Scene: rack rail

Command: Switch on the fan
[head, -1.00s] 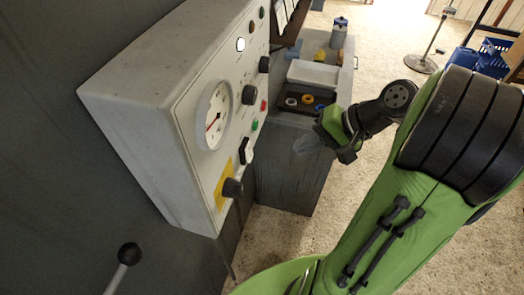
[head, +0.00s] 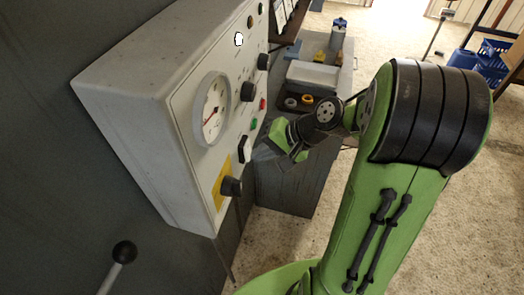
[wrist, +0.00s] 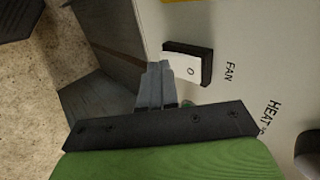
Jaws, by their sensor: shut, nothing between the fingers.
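The fan switch (wrist: 188,66) is a rocker in a black frame on the panel face, next to the printed word FAN. Its pale face shows an O mark. In the head view the switch (head: 244,148) sits low on the panel, between the green button and the black knob by the yellow plate. My gripper (wrist: 154,70) is shut and empty, its fingertips just left of the switch in the wrist view. In the head view my gripper (head: 262,150) is close to the panel beside the switch. I cannot tell whether the tips touch it.
The grey control panel (head: 140,90) carries a round gauge (head: 210,110), several knobs, and red and green buttons (head: 254,124). A lever with a black ball (head: 124,252) stands at lower left.

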